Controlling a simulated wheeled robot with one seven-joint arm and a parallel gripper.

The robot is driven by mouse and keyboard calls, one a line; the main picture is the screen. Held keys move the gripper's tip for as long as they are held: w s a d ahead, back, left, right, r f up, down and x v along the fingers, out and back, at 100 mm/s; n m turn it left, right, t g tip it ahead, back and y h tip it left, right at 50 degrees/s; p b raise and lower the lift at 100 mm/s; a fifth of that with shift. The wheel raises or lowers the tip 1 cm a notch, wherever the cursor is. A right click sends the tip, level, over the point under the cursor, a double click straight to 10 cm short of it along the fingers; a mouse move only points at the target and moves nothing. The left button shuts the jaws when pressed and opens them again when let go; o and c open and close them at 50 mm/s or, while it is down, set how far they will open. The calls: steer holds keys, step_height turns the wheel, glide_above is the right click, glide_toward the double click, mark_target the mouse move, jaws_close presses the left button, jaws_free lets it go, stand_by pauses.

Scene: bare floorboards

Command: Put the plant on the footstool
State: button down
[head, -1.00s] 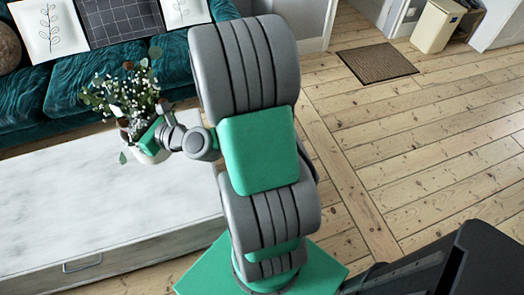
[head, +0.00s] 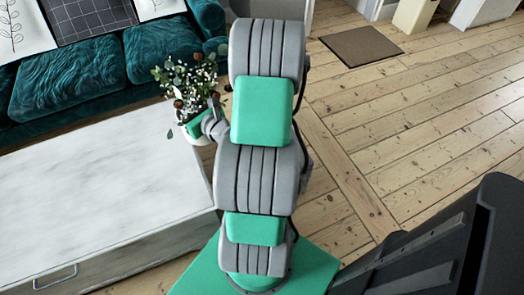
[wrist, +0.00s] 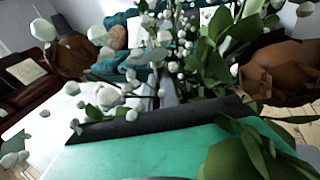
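The plant (head: 187,83), a white pot with green leaves, small white flowers and brown seed heads, is at the far right corner of the white table in the head view. My gripper (head: 205,122) is at the pot and appears shut on it; my arm partly hides both. In the wrist view, the plant's leaves and flowers (wrist: 212,62) fill much of the picture in front of the green and black part of my gripper (wrist: 165,125). I do not see a footstool in either view.
The white table (head: 90,190) with a drawer handle stands at left. A teal sofa (head: 75,85) with cushions is behind it. A brown doormat (head: 360,46) lies at the back right, near a cream bin (head: 414,14). Floorboards (head: 400,130) at right are clear.

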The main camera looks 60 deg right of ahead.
steer(key=s+d+f+m+g+h+b, duration=0.2)
steer(key=s+d+f+m+h+b, duration=0.35)
steer(key=s+d+f+b, duration=0.6)
steer(key=w+d+f, duration=0.4)
steer(key=d+f, duration=0.2)
steer(key=f, duration=0.2)
steer(key=w+d+f+h, duration=0.1)
steer(key=w+d+f, duration=0.4)
steer(key=d+f, duration=0.2)
step_height(320, 180, down, 2)
steer(key=shift+d+f+n, duration=0.1)
steer(key=shift+d+n, duration=0.15)
steer(key=shift+n, duration=0.1)
steer(key=c, duration=2)
jaws_free()
steer(key=shift+a+f, duration=0.1)
steer(key=shift+f, duration=0.25)
steer(key=shift+c, duration=0.2)
steer(key=o, duration=0.4)
